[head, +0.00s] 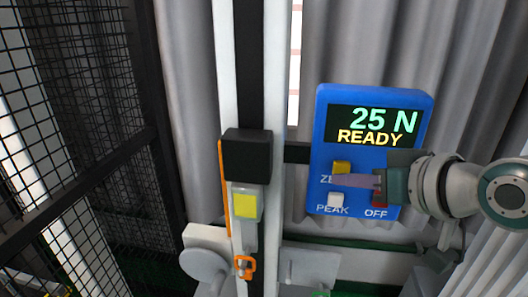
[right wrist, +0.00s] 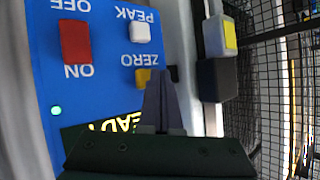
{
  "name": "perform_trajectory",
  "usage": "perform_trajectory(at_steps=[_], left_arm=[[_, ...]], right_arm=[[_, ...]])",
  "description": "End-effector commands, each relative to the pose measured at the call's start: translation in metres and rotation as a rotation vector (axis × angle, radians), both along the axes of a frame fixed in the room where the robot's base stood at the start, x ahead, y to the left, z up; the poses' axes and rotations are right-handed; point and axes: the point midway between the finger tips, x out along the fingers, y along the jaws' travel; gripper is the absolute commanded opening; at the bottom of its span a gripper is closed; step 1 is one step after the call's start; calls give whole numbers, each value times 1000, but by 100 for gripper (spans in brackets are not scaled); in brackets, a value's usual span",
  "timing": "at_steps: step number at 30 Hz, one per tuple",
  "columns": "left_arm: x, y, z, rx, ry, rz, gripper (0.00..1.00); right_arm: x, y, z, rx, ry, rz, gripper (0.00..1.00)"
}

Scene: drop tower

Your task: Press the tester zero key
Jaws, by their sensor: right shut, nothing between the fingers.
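The blue tester (head: 325,120) hangs beside the white column, its display reading "25 N" and "READY". Its yellow ZERO key (head: 342,167) is above the white PEAK key (head: 336,199). My right gripper (head: 338,181) is shut and empty, coming from the right, its tips just below the ZERO key and over its label. In the right wrist view the tester is upside down; the ZERO key (right wrist: 142,76) is partly hidden by my fingers (right wrist: 160,75). I cannot tell whether they touch it. The red key (right wrist: 74,41) is by ON/OFF. My left gripper is out of view.
A black block (head: 247,155) and a yellow-marked part (head: 245,206) sit on the column left of the tester. An orange clip (head: 244,267) is lower down. A black mesh fence (head: 90,110) stands at the left, and grey curtains hang behind.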

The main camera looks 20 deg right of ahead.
Motion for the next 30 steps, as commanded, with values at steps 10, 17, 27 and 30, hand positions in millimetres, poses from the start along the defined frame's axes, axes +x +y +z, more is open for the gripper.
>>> perform_trajectory(at_steps=[10, 17, 27, 30], left_arm=[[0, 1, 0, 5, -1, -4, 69], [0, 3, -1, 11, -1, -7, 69], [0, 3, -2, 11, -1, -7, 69], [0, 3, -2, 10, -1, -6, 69]], right_arm=[[4, -3, 0, 0, 0, 0, 0], [5, -3, 0, 0, 0, 0, 0], [8, -5, 0, 0, 1, 0, 0], [9, -6, -1, 0, 1, 0, 0]])
